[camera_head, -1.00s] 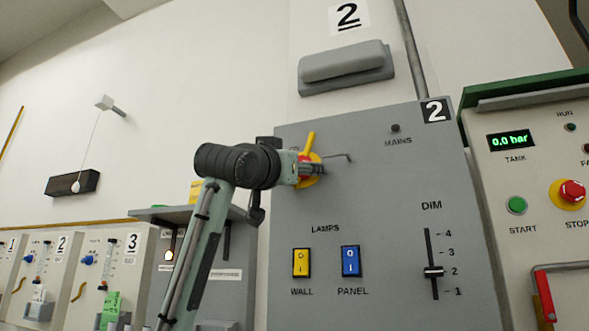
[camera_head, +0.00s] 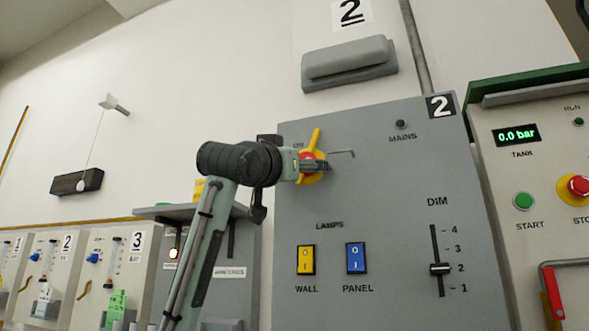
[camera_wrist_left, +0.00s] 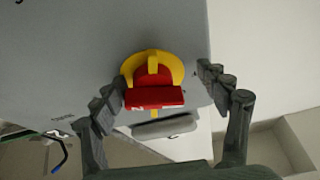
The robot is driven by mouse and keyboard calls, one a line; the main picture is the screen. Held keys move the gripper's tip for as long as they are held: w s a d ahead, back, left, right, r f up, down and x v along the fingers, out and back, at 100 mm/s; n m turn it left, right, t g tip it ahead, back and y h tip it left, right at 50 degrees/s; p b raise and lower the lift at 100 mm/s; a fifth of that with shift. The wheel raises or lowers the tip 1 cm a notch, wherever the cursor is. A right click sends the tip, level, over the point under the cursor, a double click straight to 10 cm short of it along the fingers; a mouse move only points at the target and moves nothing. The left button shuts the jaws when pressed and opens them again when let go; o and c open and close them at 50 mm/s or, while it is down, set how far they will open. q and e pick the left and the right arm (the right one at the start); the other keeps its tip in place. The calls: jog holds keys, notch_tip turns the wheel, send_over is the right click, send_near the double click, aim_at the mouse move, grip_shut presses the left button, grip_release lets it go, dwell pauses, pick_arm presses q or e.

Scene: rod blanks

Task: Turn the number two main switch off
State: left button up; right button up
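The number two main switch (camera_head: 316,143) is a yellow and red rotary handle on the upper left of a grey panel (camera_head: 385,190) marked 2. In the left wrist view the switch (camera_wrist_left: 152,71) shows a yellow plate and a red grip bar. My left gripper (camera_head: 318,165) is at the switch and partly covers it. In the wrist view my left gripper (camera_wrist_left: 163,82) is open, with one finger on each side of the red bar and visible gaps between. The MAINS lamp (camera_head: 400,124) looks dark. My right gripper is not in view.
Yellow WALL (camera_head: 306,260) and blue PANEL (camera_head: 356,258) rockers and a DIM slider (camera_head: 439,269) sit lower on the panel. A tank panel (camera_head: 530,180) stands at the right. Numbered units (camera_head: 112,275) line the lower left. The wall (camera_head: 230,80) above my arm is clear.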

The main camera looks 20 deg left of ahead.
pick_arm(q)
jog(key=shift+s+d+b, duration=0.5)
jog(key=shift+s+b, duration=0.05)
jog(key=shift+s, duration=0.1)
jog(key=a+b+v, duration=0.1)
jog(key=b+v, duration=0.3)
jog(key=v, duration=0.4)
jog(key=shift+w+a, duration=0.1)
dwell(0.4)
jog(key=v, duration=1.2)
